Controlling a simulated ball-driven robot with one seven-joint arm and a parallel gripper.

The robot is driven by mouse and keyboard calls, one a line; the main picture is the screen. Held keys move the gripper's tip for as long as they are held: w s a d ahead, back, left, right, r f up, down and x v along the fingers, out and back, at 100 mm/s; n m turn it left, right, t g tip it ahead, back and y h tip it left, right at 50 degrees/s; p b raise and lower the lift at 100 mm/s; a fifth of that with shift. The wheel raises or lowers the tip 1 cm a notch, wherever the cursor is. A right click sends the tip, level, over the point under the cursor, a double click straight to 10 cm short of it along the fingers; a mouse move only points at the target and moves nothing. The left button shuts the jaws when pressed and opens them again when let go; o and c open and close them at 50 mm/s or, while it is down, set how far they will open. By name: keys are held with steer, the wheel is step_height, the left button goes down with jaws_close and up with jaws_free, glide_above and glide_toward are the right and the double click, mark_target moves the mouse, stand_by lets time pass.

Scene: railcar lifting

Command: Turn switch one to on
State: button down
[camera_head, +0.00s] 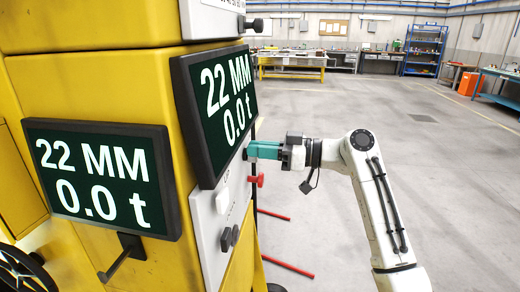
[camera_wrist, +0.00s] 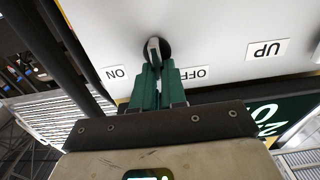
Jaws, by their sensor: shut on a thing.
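Switch one (camera_wrist: 154,46), a metal lever in a dark round base on the pale panel, shows in the wrist view between an upside-down ON label (camera_wrist: 115,73) and an OFF label (camera_wrist: 194,74). Its lever stands nearly straight, so I cannot tell its setting. My gripper (camera_wrist: 157,72) has green fingers shut on the lever's end. In the head view my gripper (camera_head: 250,150) reaches the panel from the right, just beside the tilted display. The switch itself is hidden there by the fingers and the display edge.
Two displays read 22 MM and 0.0 t, one on the left (camera_head: 100,178) and one beside my gripper (camera_head: 215,105). A red knob (camera_head: 257,181) sits just below my fingers, with black knobs (camera_head: 230,237) lower down. An UP label (camera_wrist: 268,49) shows right of the switch. Open floor lies right.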

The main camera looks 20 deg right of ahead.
steer(key=shift+m, duration=0.4)
steer(key=m, duration=0.2)
steer(key=m+p, duration=0.1)
steer(key=m, duration=0.2)
steer(key=shift+w+d+m+p, duration=0.25)
steer(key=shift+w+m+p, duration=0.05)
steer(key=shift+w+p, duration=0.1)
steer(key=m+p, duration=0.1)
steer(key=m, duration=0.1)
steer(key=m+p, duration=0.1)
steer(key=m, duration=0.1)
steer(key=shift+w+d+f, duration=0.15)
steer(key=shift+w+f, duration=0.05)
steer(key=shift+f+m+p, duration=0.15)
steer(key=shift+m+p, duration=0.2)
steer(key=shift+m, duration=0.45)
steer(key=c, duration=1.2)
jaws_free()
steer(key=shift+f, duration=0.1)
steer(key=shift+d, duration=0.1)
